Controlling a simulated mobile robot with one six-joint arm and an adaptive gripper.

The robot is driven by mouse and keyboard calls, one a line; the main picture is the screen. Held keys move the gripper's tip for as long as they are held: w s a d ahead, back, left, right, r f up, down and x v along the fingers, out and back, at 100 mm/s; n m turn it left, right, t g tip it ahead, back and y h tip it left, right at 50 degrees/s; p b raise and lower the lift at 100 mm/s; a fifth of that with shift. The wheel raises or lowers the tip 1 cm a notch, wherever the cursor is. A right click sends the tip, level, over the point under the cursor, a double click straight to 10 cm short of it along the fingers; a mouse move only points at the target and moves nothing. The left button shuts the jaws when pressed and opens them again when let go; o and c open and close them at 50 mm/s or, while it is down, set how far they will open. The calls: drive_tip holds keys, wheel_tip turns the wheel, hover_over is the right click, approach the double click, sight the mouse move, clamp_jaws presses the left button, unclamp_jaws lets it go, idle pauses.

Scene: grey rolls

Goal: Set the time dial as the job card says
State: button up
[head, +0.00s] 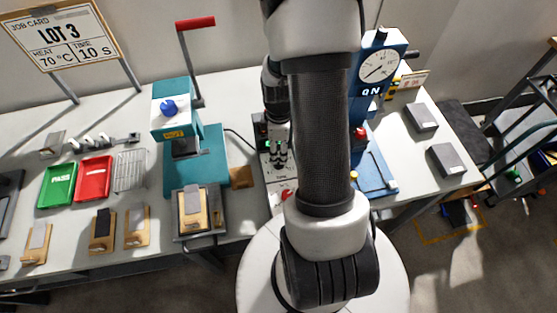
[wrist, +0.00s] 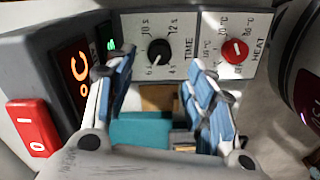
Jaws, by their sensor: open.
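The job card (head: 62,38) in the head view reads LOT 3, HEAT 70 °C, TIME 10 S. In the wrist view the black time dial (wrist: 159,51) sits on a white panel labelled TIME. Its pale mark seems to point down-left, near the 6; the 10 s label is above it. My gripper (wrist: 157,64) is open, its blue-padded fingers on either side of the dial's lower part in the picture. I cannot tell whether they touch it.
The red heat dial (wrist: 235,51) is close to the right finger. A red rocker switch (wrist: 34,127) and a lit display (wrist: 80,72) are at left. In the head view, a teal press (head: 170,112) stands left and a blue machine with a gauge (head: 380,66) right.

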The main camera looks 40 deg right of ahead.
sight(279, 162)
wheel_tip(279, 162, down, 7)
drive_tip(key=shift+r+b, duration=0.2)
drive_tip(key=shift+b, duration=0.5)
drive_tip(key=c, duration=1.1)
